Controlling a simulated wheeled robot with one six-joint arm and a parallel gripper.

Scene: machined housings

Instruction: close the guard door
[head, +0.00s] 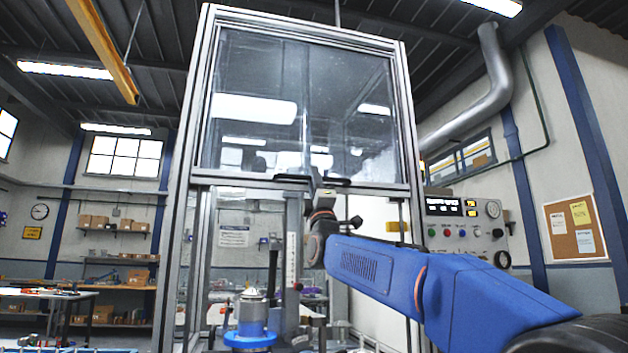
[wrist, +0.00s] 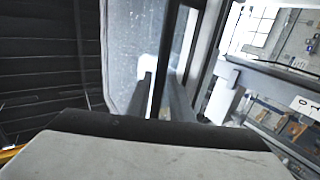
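The guard door (head: 305,105) is a clear framed panel in the upper half of a tall aluminium enclosure. It stands raised, with the opening below it uncovered. A dark handle (head: 343,182) runs along its lower edge. My gripper (head: 316,184) is at the middle of this handle and hides part of it. In the wrist view the door's panel (wrist: 128,50) shows beyond the gripper body, close and tilted. The fingertips are too small and dark to tell whether they are closed around the handle or only beside it.
Inside the enclosure, a metal part sits on a blue fixture (head: 250,335). A control panel (head: 463,222) with buttons and a gauge is at the right. The enclosure's frame posts (head: 183,190) stand on both sides. A workbench (head: 45,300) is at the far left.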

